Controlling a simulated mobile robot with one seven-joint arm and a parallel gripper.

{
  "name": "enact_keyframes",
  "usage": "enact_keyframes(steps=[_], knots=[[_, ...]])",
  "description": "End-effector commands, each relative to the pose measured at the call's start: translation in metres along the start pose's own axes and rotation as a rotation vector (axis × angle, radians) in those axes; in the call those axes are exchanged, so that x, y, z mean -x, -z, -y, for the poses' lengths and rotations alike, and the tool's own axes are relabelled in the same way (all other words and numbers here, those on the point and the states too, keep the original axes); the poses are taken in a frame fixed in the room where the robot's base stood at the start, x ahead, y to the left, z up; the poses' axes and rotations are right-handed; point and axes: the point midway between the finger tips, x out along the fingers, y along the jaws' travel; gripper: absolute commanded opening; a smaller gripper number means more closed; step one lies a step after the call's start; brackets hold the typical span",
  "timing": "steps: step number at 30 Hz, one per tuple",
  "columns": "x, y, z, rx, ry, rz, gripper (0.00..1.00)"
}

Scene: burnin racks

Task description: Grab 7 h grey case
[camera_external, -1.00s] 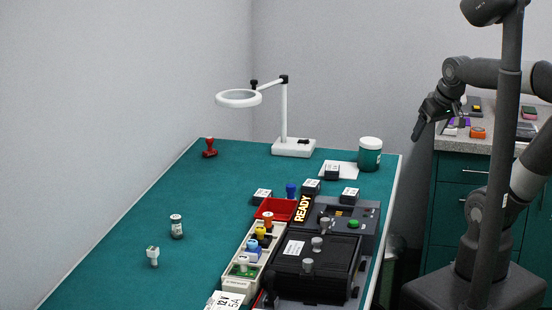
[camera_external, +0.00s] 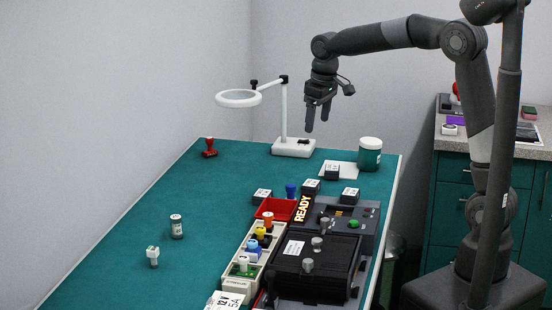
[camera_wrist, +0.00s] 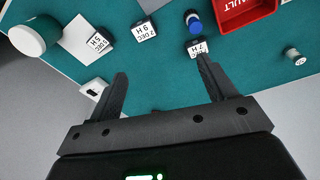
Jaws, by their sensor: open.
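A small dark grey case with a white label reading 7 H (camera_wrist: 197,46) is in the wrist view, just beyond the tip of my right-hand finger, which covers part of it. It appears to be the case left of the blue knobbed item in the external view (camera_external: 262,195). A second labelled case (camera_wrist: 144,30) stands left of it, and one that looks marked 5 H (camera_wrist: 97,42) stands by the white sheet. My gripper (camera_external: 318,124) is open and empty, pointing down above the table near the lamp base; its two fingers also show in the wrist view (camera_wrist: 161,68).
A magnifier lamp (camera_external: 293,147) and a green jar (camera_external: 370,155) stand at the back. A blue-topped item (camera_wrist: 193,20) and a red bin (camera_wrist: 245,12) are close to the 7 H case. A black fixture (camera_external: 315,265) fills the front right. The table's left side is mostly clear.

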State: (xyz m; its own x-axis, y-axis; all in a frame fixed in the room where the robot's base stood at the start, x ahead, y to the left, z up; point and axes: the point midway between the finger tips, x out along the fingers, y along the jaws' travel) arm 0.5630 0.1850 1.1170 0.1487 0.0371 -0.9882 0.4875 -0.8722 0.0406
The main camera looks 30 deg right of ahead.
Motion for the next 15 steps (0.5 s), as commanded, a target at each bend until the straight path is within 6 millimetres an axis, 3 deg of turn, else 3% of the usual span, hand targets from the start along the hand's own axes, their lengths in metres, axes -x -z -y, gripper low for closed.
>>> enact_keyframes(steps=[3, 9, 15], knots=[[-0.030, 0.035, 0.019, 0.059, 0.016, 0.039, 0.76], [-0.081, 0.080, 0.053, 0.148, 0.039, 0.097, 0.76], [-0.117, 0.104, 0.078, 0.206, 0.053, 0.134, 0.76]])
